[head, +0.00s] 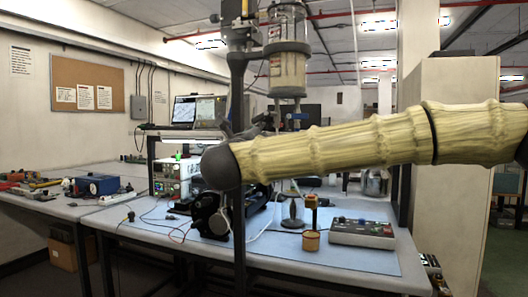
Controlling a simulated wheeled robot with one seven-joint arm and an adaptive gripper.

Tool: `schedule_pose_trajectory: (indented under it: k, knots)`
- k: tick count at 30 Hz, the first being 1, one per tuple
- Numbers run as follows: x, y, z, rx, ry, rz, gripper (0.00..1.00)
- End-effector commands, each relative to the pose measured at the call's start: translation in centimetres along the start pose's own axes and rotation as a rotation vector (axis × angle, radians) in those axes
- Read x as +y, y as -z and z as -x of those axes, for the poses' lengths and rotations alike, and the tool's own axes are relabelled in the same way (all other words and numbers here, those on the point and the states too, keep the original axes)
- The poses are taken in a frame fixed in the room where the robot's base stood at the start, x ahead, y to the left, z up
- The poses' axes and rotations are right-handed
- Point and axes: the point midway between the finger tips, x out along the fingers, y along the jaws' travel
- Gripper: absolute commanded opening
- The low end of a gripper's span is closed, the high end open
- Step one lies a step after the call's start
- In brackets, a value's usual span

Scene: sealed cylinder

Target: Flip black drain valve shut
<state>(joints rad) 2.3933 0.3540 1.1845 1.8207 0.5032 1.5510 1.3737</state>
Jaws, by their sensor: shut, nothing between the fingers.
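The sealed clear cylinder (288,52) hangs upright on a dark post, with grey bands at its top and lower part and pale contents inside. Small dark fittings (297,117) show below its base. The black drain valve is too small to pick out there, so I cannot tell its position. My arm, in a yellowish ribbed sleeve, crosses from the right edge to a dark rounded joint left of the post. What looks like my gripper (266,122) shows small and dark just above my arm, below and left of the cylinder's base. It is shut and empty; I cannot tell whether it touches anything.
The dark post (238,255) stands in front of the blue-topped bench (290,258). A side table (60,208) with tools is at left.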

Motion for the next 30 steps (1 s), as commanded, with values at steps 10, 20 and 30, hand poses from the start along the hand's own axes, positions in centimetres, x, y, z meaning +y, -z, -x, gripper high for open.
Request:
schedule_pose_trajectory:
  k: [10, 20, 30]
  knots:
    - [1.0, -0.1, -0.3, 0.001, 0.058, -0.221, 0.00]
    - [0.8, -0.5, -0.4, 0.001, 0.059, -0.227, 0.00]
    - [1.5, 2.2, 0.2, 0.001, 0.056, -0.228, 0.00]
